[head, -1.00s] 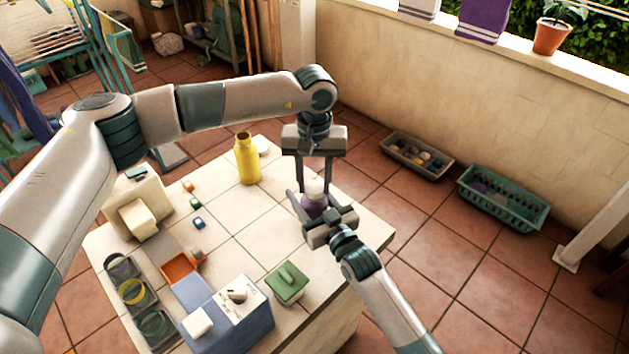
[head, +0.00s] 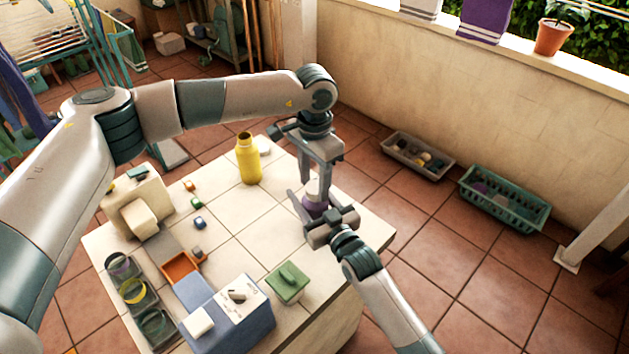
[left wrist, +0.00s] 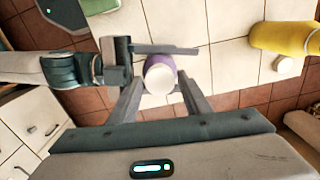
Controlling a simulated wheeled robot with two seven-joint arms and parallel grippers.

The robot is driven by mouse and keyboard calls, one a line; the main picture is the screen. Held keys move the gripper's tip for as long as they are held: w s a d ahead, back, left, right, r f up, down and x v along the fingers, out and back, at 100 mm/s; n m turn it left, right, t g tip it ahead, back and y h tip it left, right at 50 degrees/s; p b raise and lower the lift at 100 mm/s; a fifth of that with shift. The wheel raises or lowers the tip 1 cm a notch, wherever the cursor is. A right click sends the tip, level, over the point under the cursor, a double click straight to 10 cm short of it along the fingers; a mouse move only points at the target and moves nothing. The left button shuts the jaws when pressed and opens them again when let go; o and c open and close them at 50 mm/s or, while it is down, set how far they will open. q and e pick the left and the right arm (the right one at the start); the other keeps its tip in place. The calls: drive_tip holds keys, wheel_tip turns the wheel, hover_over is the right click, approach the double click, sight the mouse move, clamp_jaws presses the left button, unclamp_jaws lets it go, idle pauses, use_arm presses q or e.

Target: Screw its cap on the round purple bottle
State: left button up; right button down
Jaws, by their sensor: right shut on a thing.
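The round purple bottle (head: 314,208) stands upright near the right edge of the tiled table. Its white cap (head: 313,188) sits on top of it; I cannot tell how tightly. My right gripper (head: 309,200) is shut on the bottle from the front right. My left gripper (head: 316,186) points down above the bottle, with its fingers on both sides of the cap. In the left wrist view the cap (left wrist: 160,78) lies between the left fingers (left wrist: 161,88), with a gap on each side, so that gripper is open.
A yellow bottle (head: 248,160) stands behind and left of the purple one. A green box (head: 287,283), a blue box (head: 228,320), small blocks and a dark tray (head: 132,291) occupy the front and left. The table's middle is clear.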

use_arm(q)
drive_tip(key=shift+o, duration=0.5)
drive_tip(key=shift+r, duration=2.25)
drive_tip(key=shift+n, duration=0.4)
drive_tip(key=shift+c, duration=0.4)
